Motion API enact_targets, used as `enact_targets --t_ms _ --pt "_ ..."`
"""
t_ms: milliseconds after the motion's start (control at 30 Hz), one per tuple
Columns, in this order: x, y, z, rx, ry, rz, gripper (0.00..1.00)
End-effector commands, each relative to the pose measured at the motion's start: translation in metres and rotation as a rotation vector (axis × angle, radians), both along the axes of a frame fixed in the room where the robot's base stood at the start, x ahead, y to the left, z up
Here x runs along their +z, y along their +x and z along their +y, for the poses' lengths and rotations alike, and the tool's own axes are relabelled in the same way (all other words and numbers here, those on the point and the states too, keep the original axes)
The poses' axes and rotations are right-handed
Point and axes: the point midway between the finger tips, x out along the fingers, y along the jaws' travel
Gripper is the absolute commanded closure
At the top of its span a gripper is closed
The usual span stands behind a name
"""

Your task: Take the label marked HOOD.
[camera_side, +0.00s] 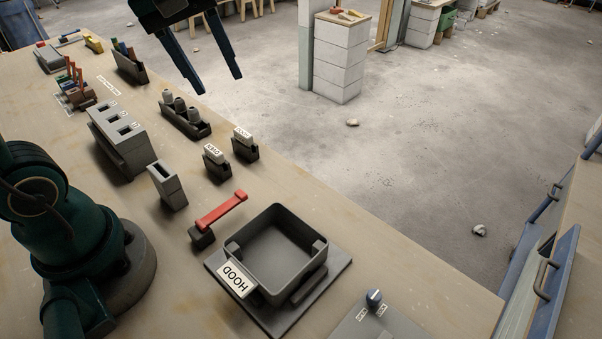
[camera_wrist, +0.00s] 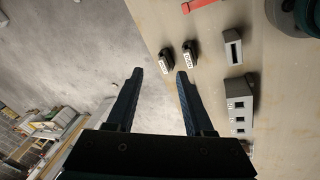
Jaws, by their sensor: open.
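A white plate reading HOOD (camera_side: 237,280) is on the near corner of a dark square open box (camera_side: 262,235). Two small white labels stand in dark holders further back: one label (camera_side: 213,149) nearer my base, the other (camera_side: 242,133) nearer the table edge. Their print is too small to read surely. In the wrist view, the label nearer my base (camera_wrist: 188,59) is right of the label nearer the edge (camera_wrist: 164,65). My gripper (camera_side: 218,85) is open and empty, raised above and behind both labels. It also shows in the wrist view (camera_wrist: 160,73).
A red-handled lever (camera_side: 221,210) stands between the labels and the box. A slotted grey block (camera_side: 167,186), a grey switch block (camera_side: 118,138) and a rack of cylinders (camera_side: 186,118) stand nearby. A knob panel (camera_side: 374,314) is at the front. Bare tabletop surrounds the label holders.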

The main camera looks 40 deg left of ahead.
Motion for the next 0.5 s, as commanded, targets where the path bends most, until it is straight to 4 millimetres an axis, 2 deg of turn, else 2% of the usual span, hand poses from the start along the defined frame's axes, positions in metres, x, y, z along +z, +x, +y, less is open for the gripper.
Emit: enact_targets --t_ms 33,200,333,500 --pt "-0.004 0.013 0.007 0.08 -0.022 0.033 0.47" --pt "-0.023 0.049 0.03 0.319 -0.08 0.125 0.47" --pt "-0.045 0.068 0.048 0.436 -0.102 0.191 0.47" --pt "-0.073 0.079 0.063 0.479 -0.11 0.259 0.47"
